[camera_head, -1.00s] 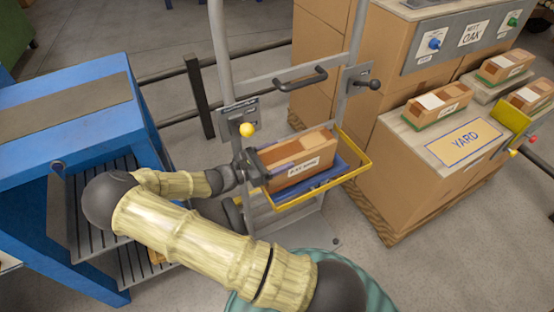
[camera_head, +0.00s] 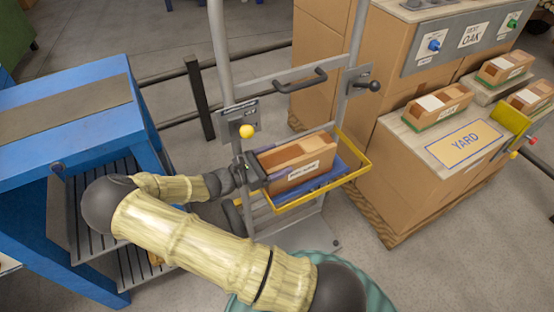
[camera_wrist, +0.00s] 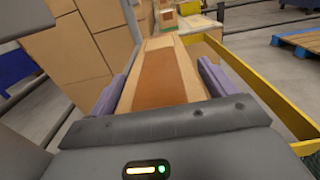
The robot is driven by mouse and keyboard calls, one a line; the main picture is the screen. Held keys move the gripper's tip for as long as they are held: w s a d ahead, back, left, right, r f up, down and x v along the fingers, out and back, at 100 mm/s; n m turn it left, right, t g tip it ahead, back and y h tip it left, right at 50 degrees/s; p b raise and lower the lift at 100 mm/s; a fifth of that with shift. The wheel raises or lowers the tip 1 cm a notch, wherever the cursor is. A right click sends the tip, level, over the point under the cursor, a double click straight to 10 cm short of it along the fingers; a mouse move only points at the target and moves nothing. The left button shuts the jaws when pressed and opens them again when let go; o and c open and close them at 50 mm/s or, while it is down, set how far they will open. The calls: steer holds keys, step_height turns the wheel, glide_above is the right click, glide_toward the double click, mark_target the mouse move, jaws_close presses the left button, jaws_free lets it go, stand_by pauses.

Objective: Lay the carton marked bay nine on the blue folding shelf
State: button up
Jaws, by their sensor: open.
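My gripper (camera_head: 258,169) is at the carton's left end. In the wrist view the carton (camera_wrist: 163,75) lies between two purple finger pads (camera_wrist: 163,88), which are apart, with slim gaps showing beside it. The jaws are open around it. The carton's underside is hidden.
A yellow knob (camera_head: 247,131) stands on the frame just above my gripper. A blue machine (camera_head: 65,110) with slatted racks is at left. At right, a YARD-marked stand (camera_head: 463,141) holds similar cartons. Tall brown boxes (camera_head: 318,50) stand behind the frame.

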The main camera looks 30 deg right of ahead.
mark_target(262, 166)
steer(key=a+p, duration=0.1)
steer(key=a, duration=0.6)
steer(key=shift+s, duration=0.1)
stand_by(1.1)
